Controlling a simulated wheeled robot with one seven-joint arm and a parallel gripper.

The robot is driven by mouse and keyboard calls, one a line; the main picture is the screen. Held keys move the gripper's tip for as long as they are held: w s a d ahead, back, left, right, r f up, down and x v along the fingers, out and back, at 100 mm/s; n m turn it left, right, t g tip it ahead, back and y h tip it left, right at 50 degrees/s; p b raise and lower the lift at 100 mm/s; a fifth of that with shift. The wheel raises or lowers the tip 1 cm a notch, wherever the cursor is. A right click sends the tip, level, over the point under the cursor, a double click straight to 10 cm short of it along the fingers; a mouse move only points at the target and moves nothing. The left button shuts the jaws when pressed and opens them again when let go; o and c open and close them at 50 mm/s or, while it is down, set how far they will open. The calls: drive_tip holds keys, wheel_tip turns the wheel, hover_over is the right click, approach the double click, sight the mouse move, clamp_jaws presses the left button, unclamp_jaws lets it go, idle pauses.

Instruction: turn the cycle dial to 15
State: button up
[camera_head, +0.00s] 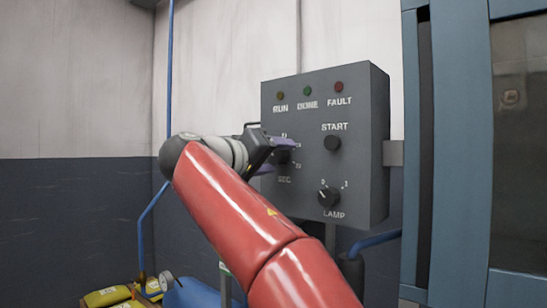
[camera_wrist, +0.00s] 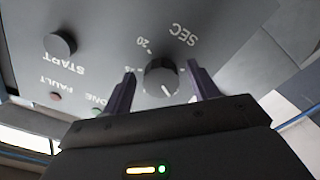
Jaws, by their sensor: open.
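The cycle dial (camera_wrist: 161,77) is a dark round knob with a white pointer mark, on the grey panel above the word SEC. In the wrist view it sits between the two purple fingers of my gripper (camera_wrist: 162,78), with a gap on each side. The gripper is open. The 20 mark shows near the dial; the other numbers are partly hidden or too small to read, so I cannot tell which one the pointer faces. In the head view my gripper (camera_head: 277,156) is at the panel's left side and partly covers the dial (camera_head: 285,158).
The control box (camera_head: 345,110) also carries a START button (camera_head: 332,143), a LAMP knob (camera_head: 328,196) below it, and RUN, DONE and FAULT lights along the top. A blue frame (camera_head: 460,150) stands close on the right. Yellow bags (camera_head: 105,297) lie at the lower left.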

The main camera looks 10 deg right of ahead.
drive_tip(key=c, duration=1)
